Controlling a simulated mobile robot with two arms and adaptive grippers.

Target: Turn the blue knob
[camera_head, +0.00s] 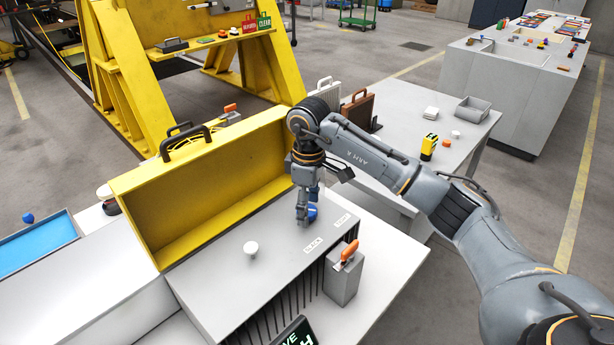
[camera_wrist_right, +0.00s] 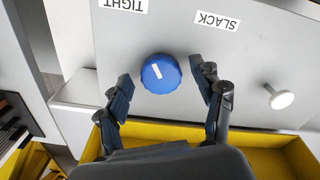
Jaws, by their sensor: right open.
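In the right wrist view my right gripper (camera_wrist_right: 163,88) is open, with one finger on each side of the knob. A small gap shows between each finger and the knob. My left gripper is in neither view.
A white knob (camera_head: 251,248) stands on the same panel. An orange-handled lever on a grey box (camera_head: 342,275) is at the panel's front right. A yellow open tray (camera_head: 200,190) rises behind the panel. A yellow-black device (camera_head: 428,147) stands on the table to the right.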

